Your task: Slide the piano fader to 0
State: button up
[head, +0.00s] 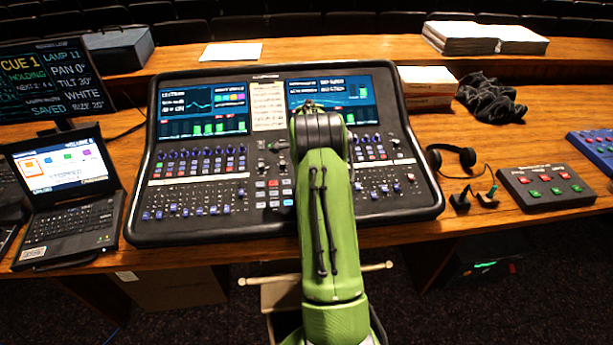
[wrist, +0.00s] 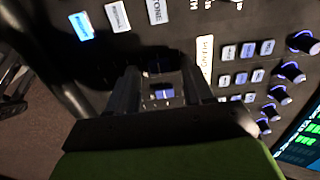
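The mixing desk (head: 165,227) stands on the wooden table, with two screens and rows of small fader caps and knobs. I cannot read which fader is the piano one in the head view; my green arm covers part of the desk's right half. In the wrist view my gripper (wrist: 160,75) points down at the dark panel, its two fingers apart. A small fader cap with a blue-lit face (wrist: 163,94) shows between the fingers, with a gap on each side. Its label is not readable. My gripper's fingertips are hidden in the head view.
A laptop (head: 70,170) stands left of the desk. A headset (head: 452,156) and a box with red and green buttons (head: 545,187) lie to the right. In the wrist view, lit buttons (wrist: 118,17) and several knobs (wrist: 303,42) surround the gripper.

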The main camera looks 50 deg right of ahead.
notch_tip(320, 180, up, 16)
jog(key=s+a+p, duration=0.1)
jog(key=shift+s+f+p, duration=0.15)
jog(key=shift+f+p, duration=0.05)
jog(key=shift+p, duration=0.1)
dwell(0.3)
jog(key=s+a+r+n+t, duration=0.1)
jog(key=s+a+r+n, duration=0.1)
jog(key=a+r+n, duration=0.35)
jog(key=s+a+r+n, duration=0.1)
jog(key=a+r+n, duration=0.2)
jog(key=a, duration=0.6)
jog(key=s+a+r+n+t, duration=0.1)
jog(key=s+a+r+n, duration=0.1)
jog(key=a+r+n, duration=0.35)
jog(key=s+a+f+n+t, duration=0.1)
jog(key=s+a+f+n, duration=0.1)
jog(key=s+a+n, duration=0.4)
jog(key=s+a+f+n+t, duration=0.1)
jog(key=s+a+f+n, duration=0.2)
jog(key=s+a+n, duration=0.3)
jog(key=s+a, duration=0.2)
jog(key=s, duration=0.2)
jog(key=shift+s+a+f+t+y, duration=0.2)
jog(key=shift+s+t+y, duration=0.1)
jog(key=shift+y, duration=0.1)
